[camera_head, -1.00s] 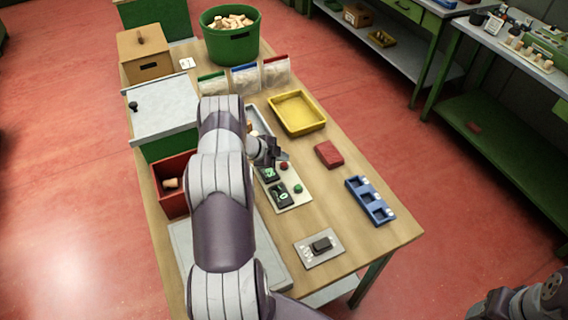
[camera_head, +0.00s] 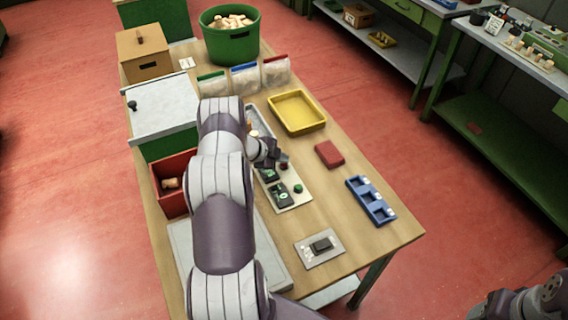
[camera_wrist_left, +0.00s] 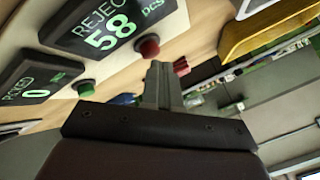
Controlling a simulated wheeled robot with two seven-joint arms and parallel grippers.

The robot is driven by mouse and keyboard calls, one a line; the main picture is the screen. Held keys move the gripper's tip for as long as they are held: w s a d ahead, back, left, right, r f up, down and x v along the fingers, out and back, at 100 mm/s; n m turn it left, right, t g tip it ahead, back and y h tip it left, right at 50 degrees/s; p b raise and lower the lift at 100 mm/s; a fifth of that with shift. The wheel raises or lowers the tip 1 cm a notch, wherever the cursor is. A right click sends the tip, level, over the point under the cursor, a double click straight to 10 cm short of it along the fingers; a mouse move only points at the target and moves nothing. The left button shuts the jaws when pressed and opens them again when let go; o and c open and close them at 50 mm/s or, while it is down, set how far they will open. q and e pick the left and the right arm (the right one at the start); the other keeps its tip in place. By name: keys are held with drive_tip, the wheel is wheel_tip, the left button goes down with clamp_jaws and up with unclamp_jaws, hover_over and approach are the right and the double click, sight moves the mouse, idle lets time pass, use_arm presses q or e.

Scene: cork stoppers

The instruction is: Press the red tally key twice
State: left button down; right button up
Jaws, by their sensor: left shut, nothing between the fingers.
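The tally panel (camera_head: 292,205) lies on the wooden table with two dark displays. The red tally key (camera_head: 284,166) is at its far end, partly shaded by my gripper; it shows as a red knob in the left wrist view (camera_wrist_left: 148,47). The display beside it (camera_wrist_left: 107,27) reads REJECT 58 pcs. The green key (camera_head: 298,188) is beside the other display (camera_wrist_left: 38,80), which reads PICKED 0. My left gripper (camera_head: 279,158) is shut and empty, its fingertips (camera_wrist_left: 162,70) close beside the red key. I cannot tell whether they touch it.
A yellow tray (camera_head: 297,112), a red block (camera_head: 329,154), a blue rack (camera_head: 370,201) and a grey plate with a black switch (camera_head: 320,248) lie around the panel. A red bin (camera_head: 172,184) stands left.

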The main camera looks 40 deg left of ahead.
sight(282, 165)
use_arm(q)
drive_tip(key=shift+f+b, duration=0.35)
drive_tip(key=shift+f, duration=0.05)
drive_tip(key=shift+r, duration=0.1)
idle(0.4)
drive_tip(key=shift+r+p, duration=0.65)
drive_tip(key=shift+r, duration=0.15)
wheel_tip(282, 165, up, 5)
drive_tip(key=p, duration=0.3)
drive_tip(key=shift+p, duration=0.4)
